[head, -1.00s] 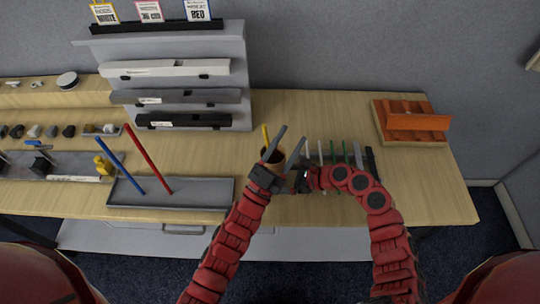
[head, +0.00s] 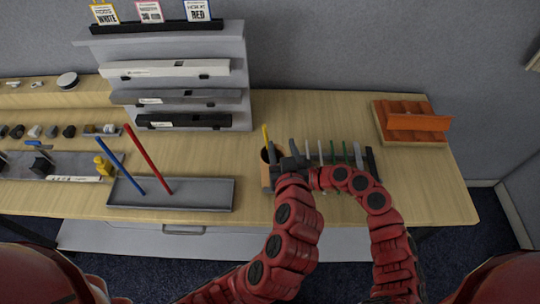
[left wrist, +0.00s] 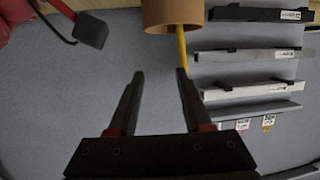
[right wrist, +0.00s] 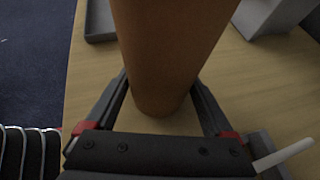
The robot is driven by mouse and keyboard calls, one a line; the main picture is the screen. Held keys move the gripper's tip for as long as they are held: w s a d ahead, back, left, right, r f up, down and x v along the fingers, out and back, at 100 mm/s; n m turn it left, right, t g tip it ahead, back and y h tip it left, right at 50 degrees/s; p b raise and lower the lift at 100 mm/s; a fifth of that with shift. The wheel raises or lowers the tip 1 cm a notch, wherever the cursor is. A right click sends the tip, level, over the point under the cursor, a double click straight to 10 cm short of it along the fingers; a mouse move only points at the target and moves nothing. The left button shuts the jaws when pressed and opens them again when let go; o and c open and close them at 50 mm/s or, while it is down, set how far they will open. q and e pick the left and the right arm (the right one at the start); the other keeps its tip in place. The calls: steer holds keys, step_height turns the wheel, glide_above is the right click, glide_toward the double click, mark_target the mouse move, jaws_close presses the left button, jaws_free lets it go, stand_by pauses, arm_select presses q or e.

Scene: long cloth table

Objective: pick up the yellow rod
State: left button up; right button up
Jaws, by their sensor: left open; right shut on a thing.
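The yellow rod (head: 265,134) stands in a brown cup (head: 266,176), its upper end above the rim. In the left wrist view the rod (left wrist: 182,48) reaches out of the cup (left wrist: 165,14) to near the right-hand fingertip; whether it lies between the fingers is unclear. My left gripper (left wrist: 160,74) is open and empty, just right of the cup in the head view. My right gripper (right wrist: 160,88) is shut on the cup, a finger on each side. In the head view my left gripper and wrist largely hide the right gripper.
Several rods and tools (head: 345,155) lie in a row right of the grippers. An orange rack (head: 415,122) stands at the back right. A grey tray (head: 205,193) with a blue and a red rod is left of the cup. A shelf stand (head: 240,75) rises behind.

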arm_select(q)
steer(key=w+a+f, duration=0.1)
steer(key=w+f, duration=0.1)
steer(key=w+a+f+n+g, duration=0.1)
steer(key=w+a+f, duration=0.1)
steer(key=w, duration=0.1)
steer(key=w+a+f+n+y, duration=0.1)
steer(key=w, duration=0.2)
steer(key=shift+a+f, duration=0.25)
steer(key=shift+f, duration=0.15)
steer(key=shift+s, duration=0.1)
steer(key=shift+c, duration=0.3)
jaws_close()
